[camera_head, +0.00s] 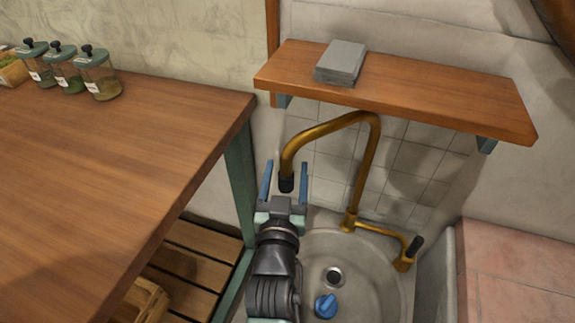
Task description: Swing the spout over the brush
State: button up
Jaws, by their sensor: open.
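The brass spout (329,127) rises from the sink's back edge and arches to the left. Its dark tip (287,184) points down near the sink's left side. My gripper (285,174) is open, with its two blue fingers on either side of the spout's tip; I cannot tell whether they touch it. A blue thing (326,306), seemingly the brush, lies in the round grey sink (384,271) near the front, below the drain (334,276). The spout's tip is to the left of and behind it.
A wooden shelf (440,104) with a grey block (341,62) hangs above the spout. A wooden table (110,150) with several jars (97,76) stands at left. A tap lever (414,246) is right of the spout's base, beside a pink tiled surface (520,270).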

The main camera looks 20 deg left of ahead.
jog(key=shift+x, duration=1.15)
grip_shut()
dwell(0.6)
